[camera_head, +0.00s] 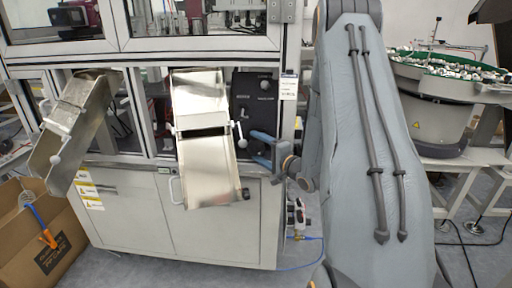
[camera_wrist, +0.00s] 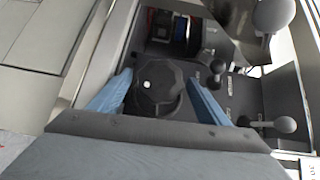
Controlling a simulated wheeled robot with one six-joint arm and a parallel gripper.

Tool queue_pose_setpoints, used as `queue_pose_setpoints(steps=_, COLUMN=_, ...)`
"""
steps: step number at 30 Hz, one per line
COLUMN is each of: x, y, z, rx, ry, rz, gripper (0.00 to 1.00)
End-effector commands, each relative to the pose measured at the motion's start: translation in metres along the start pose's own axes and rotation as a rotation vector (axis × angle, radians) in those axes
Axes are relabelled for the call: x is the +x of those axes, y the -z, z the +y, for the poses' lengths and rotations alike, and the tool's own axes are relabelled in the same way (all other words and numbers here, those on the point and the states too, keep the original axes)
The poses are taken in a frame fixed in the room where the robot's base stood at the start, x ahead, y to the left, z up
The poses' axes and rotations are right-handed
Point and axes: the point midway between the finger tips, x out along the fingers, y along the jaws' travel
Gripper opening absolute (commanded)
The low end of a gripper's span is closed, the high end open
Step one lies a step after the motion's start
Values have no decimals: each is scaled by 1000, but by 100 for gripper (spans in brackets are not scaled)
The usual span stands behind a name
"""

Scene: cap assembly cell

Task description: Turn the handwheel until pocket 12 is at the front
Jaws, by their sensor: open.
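A dark, many-sided knob with a white dot, which looks like the handwheel (camera_wrist: 152,88), sits between the two blue fingers of my gripper (camera_wrist: 160,78) in the wrist view. The fingers are open, one on each side of it. I cannot tell whether they touch it. In the head view my gripper (camera_head: 257,148) is in front of the lower part of the black panel (camera_head: 255,92), right of a steel chute. I cannot make out the handwheel there. No pocket numbers can be read in either view.
A tilted steel chute (camera_head: 205,150) stands close left of my gripper, with a second chute (camera_head: 72,130) farther left. White ball-ended levers (camera_wrist: 284,124) and a black ball knob (camera_wrist: 217,66) stick out near the fingers. A cardboard box (camera_head: 40,240) stands at lower left.

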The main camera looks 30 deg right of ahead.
Motion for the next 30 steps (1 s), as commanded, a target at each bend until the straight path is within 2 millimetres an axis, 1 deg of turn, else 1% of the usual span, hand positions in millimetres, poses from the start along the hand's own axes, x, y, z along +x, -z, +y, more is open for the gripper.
queue_pose_setpoints(steps=1, x=5, y=-1, z=0, rx=-1, ry=1, rz=-2, gripper=70)
queue_pose_setpoints(steps=5, x=12, y=-1, z=0, rx=0, ry=-1, rz=-1, gripper=70)
queue_pose_setpoints(steps=13, x=13, y=0, z=0, rx=0, ry=-1, rz=0, gripper=70)
queue_pose_setpoints(steps=17, x=13, y=0, z=0, rx=-1, ry=-1, rz=0, gripper=48)
queue_pose_setpoints(steps=18, x=13, y=0, z=0, rx=-1, ry=-1, rz=0, gripper=41)
queue_pose_setpoints(steps=20, x=13, y=0, z=0, rx=-1, ry=-1, rz=0, gripper=31)
queue_pose_setpoints(steps=21, x=13, y=0, z=0, rx=-1, ry=-1, rz=0, gripper=29)
queue_pose_setpoints(steps=26, x=13, y=0, z=-2, rx=-17, ry=-18, rz=0, gripper=29)
queue_pose_setpoints(steps=30, x=12, y=-1, z=-4, rx=-74, ry=-75, rz=0, gripper=29)
